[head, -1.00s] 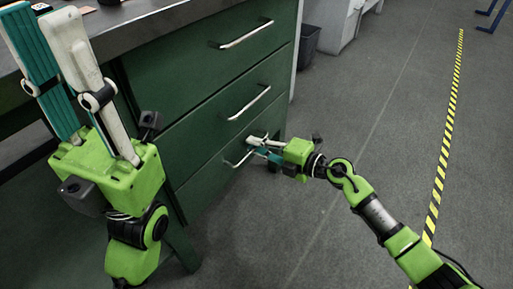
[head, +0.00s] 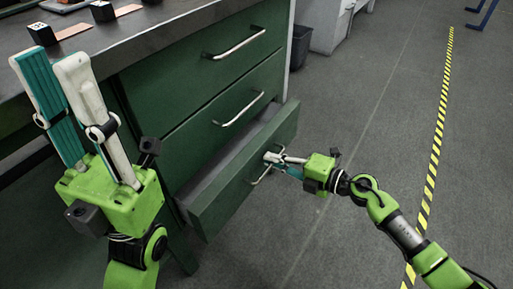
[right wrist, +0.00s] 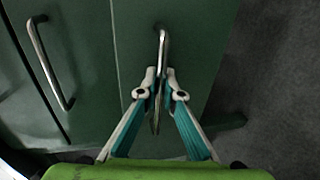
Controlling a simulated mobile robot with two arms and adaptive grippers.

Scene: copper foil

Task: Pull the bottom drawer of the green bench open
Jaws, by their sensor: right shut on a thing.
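The green bench (head: 190,125) has three drawers with silver bar handles. Its bottom drawer (head: 235,185) stands partly out, with a dark gap showing behind its front panel. My right gripper (head: 272,160) is shut on the bottom drawer's handle (head: 262,175). In the right wrist view, the fingers (right wrist: 160,85) close around the handle (right wrist: 162,45), and part of the handle is hidden between them. My left gripper (head: 55,75) is held up at the left in front of the bench, its two fingers apart and nothing between them.
The middle drawer's handle (head: 240,108) and the top drawer's handle (head: 236,45) are above. Small dark blocks (head: 102,11) lie on the worktop (head: 150,35). A dark bin (head: 300,47) stands beyond the bench. The floor (head: 330,120) right of the bench is clear up to yellow-black tape (head: 438,140).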

